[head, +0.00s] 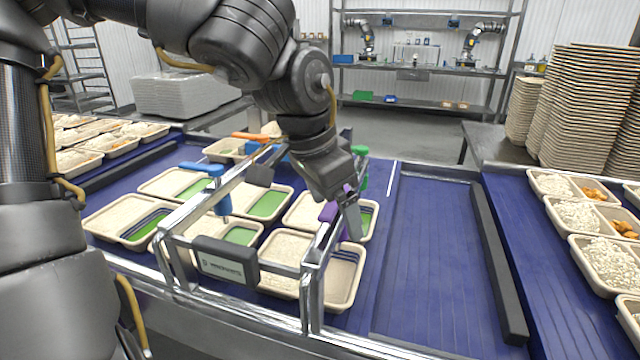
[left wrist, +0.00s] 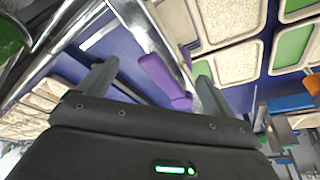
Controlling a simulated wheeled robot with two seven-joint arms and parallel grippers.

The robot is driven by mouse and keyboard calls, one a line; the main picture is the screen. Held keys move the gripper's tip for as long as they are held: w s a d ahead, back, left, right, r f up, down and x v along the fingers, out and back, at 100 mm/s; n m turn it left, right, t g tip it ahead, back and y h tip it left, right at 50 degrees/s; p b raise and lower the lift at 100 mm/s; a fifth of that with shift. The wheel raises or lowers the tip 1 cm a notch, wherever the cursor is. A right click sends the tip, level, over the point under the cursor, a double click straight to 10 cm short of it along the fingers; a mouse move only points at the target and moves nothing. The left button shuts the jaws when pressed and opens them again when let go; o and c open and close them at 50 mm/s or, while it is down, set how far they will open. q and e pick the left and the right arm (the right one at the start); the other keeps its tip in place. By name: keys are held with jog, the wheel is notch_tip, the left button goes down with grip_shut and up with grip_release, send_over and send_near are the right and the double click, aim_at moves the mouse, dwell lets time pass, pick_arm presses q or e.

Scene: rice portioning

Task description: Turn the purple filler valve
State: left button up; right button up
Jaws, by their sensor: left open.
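The purple filler valve (head: 329,211) is on the right side of the metal filler frame (head: 312,270). In the head view my left gripper (head: 350,222) reaches down over it, and its fingers partly hide the valve. In the left wrist view the purple valve handle (left wrist: 163,78) lies between the two open fingers of my left gripper (left wrist: 155,85), nearer the right finger. I cannot tell whether a finger touches it. My right gripper does not show.
Blue (head: 203,169), orange (head: 258,137) and green (head: 361,168) valves sit elsewhere on the frame. Trays with rice and green compartments (head: 125,220) stand beneath and around it. The belt (head: 430,250) right of the frame is clear. Stacked trays (head: 590,100) stand at the right.

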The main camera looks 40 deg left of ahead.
pick_arm(q)
jog(key=shift+r, duration=0.1)
jog(key=d+p+v, duration=0.1)
jog(key=p+v, duration=0.2)
jog(key=v, duration=0.4)
jog(key=shift+s+a+r+p, duration=0.2)
jog(key=shift+a+r+p, duration=0.2)
jog(key=shift+a, duration=0.15)
jog(key=shift+f, duration=0.1)
